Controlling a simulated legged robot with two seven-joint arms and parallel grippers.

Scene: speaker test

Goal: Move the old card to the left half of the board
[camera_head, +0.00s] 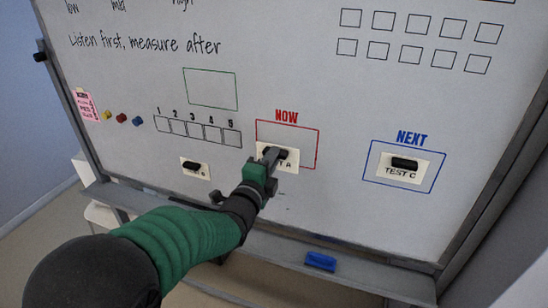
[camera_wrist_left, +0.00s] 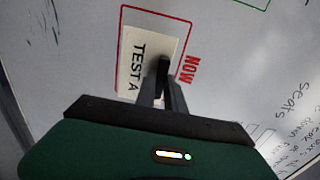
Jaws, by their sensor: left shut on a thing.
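The whiteboard (camera_head: 330,200) stands tilted in the head view. The white TEST A card (camera_head: 290,167) lies across the lower left of the red NOW box (camera_head: 317,150), its bottom edge about level with or just past the box's lower line. My left gripper (camera_head: 270,157) is shut on this card's black handle, at the board. In the left wrist view the gripper (camera_wrist_left: 160,80) covers part of the handle, and the TEST A card (camera_wrist_left: 137,62) lies within the red outline. My right gripper is not in view.
A card with a black handle, its label partly unreadable (camera_head: 203,174), is left of my gripper. The TEST C card (camera_head: 420,170) is in the blue NEXT box (camera_head: 436,160). A blue eraser (camera_head: 320,261) lies on the tray (camera_head: 365,272). Small round magnets (camera_head: 121,117) sit at left.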

